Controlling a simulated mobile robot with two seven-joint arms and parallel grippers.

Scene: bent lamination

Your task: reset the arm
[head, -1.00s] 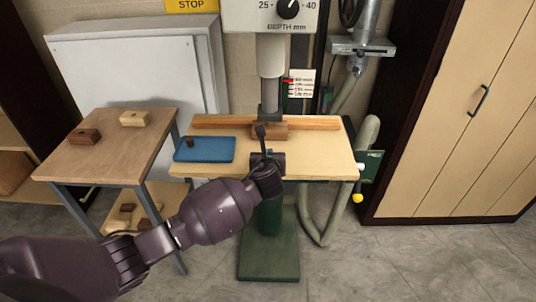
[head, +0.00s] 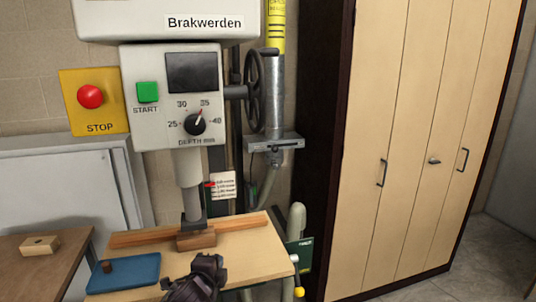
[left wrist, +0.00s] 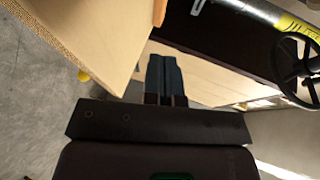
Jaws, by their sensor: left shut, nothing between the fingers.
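My left arm comes in at the bottom of the head view, and its gripper (head: 208,268) is at the front of the machine's wooden table (head: 250,252). In the left wrist view the two fingers (left wrist: 163,75) lie together, shut and empty. They appear apart from the pale table board (left wrist: 85,35) at the upper left. Part of the gripper in the head view is cut off by the lower edge. My right arm and gripper are not in view.
A brown block (head: 196,239) sits under the machine's spindle, against a wooden fence (head: 140,237). A blue tray (head: 124,272) holds a small dark piece (head: 107,266). A side table with a pale block (head: 40,245) stands left. Tall cabinets (head: 410,130) stand right.

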